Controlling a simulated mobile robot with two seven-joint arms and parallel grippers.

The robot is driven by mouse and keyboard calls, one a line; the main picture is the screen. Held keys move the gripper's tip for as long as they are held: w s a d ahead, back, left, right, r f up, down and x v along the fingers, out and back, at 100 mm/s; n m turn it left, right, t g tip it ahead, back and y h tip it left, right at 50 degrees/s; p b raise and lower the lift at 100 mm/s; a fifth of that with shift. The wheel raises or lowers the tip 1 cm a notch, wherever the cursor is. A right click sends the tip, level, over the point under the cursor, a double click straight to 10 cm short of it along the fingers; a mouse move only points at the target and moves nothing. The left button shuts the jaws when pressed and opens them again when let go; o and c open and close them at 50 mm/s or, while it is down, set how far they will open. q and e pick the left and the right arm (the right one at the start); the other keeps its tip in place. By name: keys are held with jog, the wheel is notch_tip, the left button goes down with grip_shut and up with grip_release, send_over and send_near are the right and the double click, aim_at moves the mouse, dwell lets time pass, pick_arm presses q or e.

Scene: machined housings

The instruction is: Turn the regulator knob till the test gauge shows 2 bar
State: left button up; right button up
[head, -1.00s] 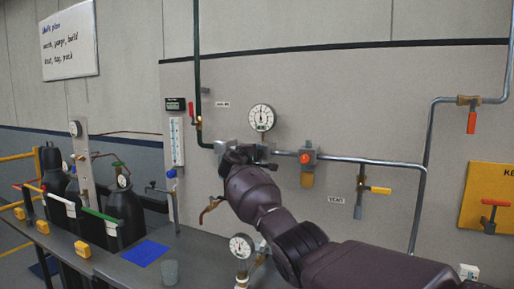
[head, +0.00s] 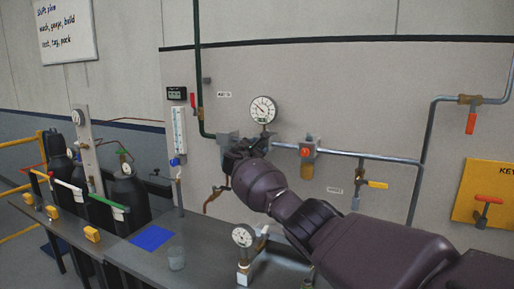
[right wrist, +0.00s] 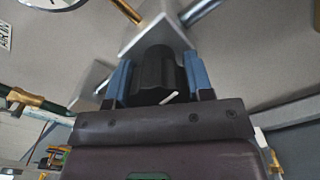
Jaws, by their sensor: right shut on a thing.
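The regulator is a grey block (head: 226,143) on the wall pipe; it also shows in the right wrist view (right wrist: 150,30). Its black ribbed knob (right wrist: 157,72), with a white pointer line, sits between the blue fingers of my right gripper (right wrist: 158,84), which is shut on it. In the head view my right gripper (head: 243,152) hides the knob. A round white gauge (head: 263,109) stands above the regulator, its needle pointing up and left. Another gauge (head: 243,236) stands on the bench. I cannot read their numbers or tell which is the test gauge. My left gripper is out of view.
A pipe runs right from the regulator past an orange-knobbed fitting (head: 307,152) and a yellow-handled valve (head: 376,184). Black cylinders (head: 128,200) stand at left.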

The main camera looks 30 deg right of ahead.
jog(key=shift+f+n, duration=0.15)
jog(key=shift+n, duration=1.35)
jog(key=o, duration=0.9)
jog(key=shift+s, duration=0.1)
jog(key=b+v, duration=0.1)
jog(key=v, duration=0.9)
jog(key=shift+s+a+b, duration=0.2)
jog(key=shift+a+b, duration=0.1)
jog(key=shift+b, duration=0.05)
